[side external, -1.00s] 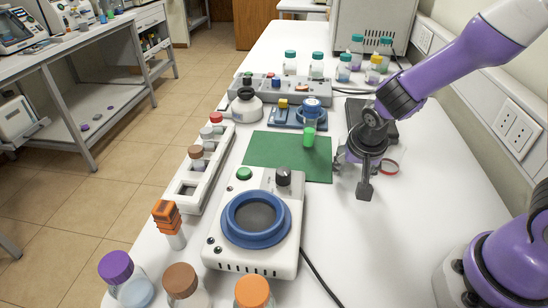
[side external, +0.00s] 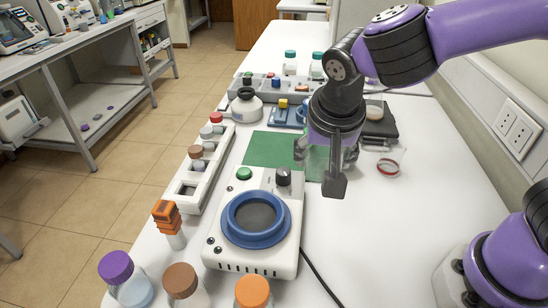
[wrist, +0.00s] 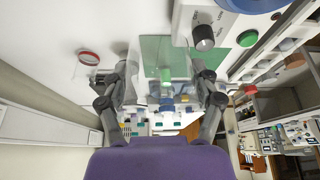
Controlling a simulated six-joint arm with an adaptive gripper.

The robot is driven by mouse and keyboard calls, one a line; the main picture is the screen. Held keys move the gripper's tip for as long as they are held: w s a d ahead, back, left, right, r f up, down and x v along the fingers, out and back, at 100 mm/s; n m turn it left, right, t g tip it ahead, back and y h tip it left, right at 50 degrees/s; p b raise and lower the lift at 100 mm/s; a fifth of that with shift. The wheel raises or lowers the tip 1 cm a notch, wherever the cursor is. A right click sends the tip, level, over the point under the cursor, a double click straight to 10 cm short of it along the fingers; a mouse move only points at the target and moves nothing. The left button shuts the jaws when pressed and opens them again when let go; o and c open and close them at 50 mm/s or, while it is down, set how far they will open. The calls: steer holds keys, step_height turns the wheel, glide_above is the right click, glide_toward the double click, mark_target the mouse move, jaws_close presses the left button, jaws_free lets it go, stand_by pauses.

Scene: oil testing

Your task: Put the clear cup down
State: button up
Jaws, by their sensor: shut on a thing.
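My gripper (side external: 326,154) is shut on the clear cup (side external: 316,160), above the near right part of the green mat (side external: 270,148). The cup is see-through and hard to outline, and a finger hides part of it. In the wrist view the cup (wrist: 150,62) shows faintly between the two fingers of my gripper (wrist: 162,72), with the green mat (wrist: 158,45) behind it. I cannot tell how high its base is above the table.
A clear vessel with a red ring (side external: 388,167) stands right of my gripper, by a dark flat device (side external: 378,127). A white device with a blue ring (side external: 256,219) stands in front. A white rack (side external: 205,165) lines the left edge.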

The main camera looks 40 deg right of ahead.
steer(key=w+a+n+y, duration=0.1)
steer(key=w+a+n, duration=0.15)
steer(key=w, duration=0.35)
steer(key=w+a+n, duration=0.1)
steer(key=w+a, duration=0.3)
steer(key=w, duration=0.1)
glide_above(264, 157)
steer(key=s, duration=0.2)
steer(key=shift+t, duration=0.4)
steer(key=f, duration=0.6)
steer(key=shift+w+a+f, duration=0.2)
steer(key=shift+a+f, duration=0.15)
steer(key=shift+f, duration=0.05)
steer(key=shift+w+d+f, duration=0.1)
steer(key=shift+d+f, duration=0.05)
steer(key=shift+f, duration=1.95)
steer(key=shift+f, duration=0.15)
steer(key=o, duration=1.2)
steer(key=shift+o, duration=0.2)
